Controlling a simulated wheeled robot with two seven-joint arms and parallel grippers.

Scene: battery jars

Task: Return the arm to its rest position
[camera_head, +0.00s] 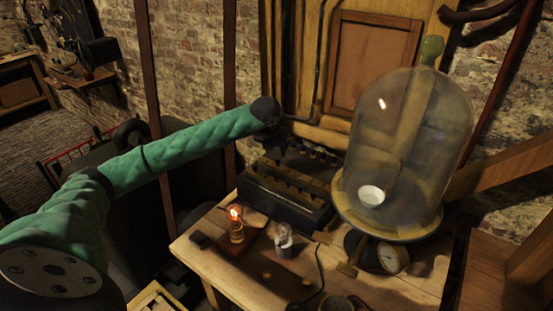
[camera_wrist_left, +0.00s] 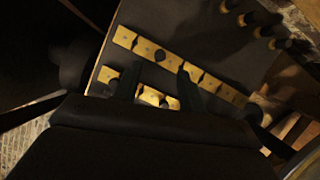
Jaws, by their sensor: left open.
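My left arm (camera_head: 175,152), wrapped in green, reaches from the lower left across to the upper middle of the head view. Its dark left gripper (camera_head: 284,137) is hard to make out against the dark background, above the back of the battery box (camera_head: 283,213). In the left wrist view the two dark fingers of the left gripper (camera_wrist_left: 157,82) stand apart with nothing seen held between them. Beyond them are the brass plates (camera_wrist_left: 208,82) on the box's dark top. My right gripper is not in view.
A large glass bell jar (camera_head: 405,150) on a stand with a gauge (camera_head: 392,258) is to the right of the box. A lit bulb (camera_head: 236,223) and an unlit bulb (camera_head: 283,240) stand in front on the wooden table (camera_head: 225,272). A brick wall is behind.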

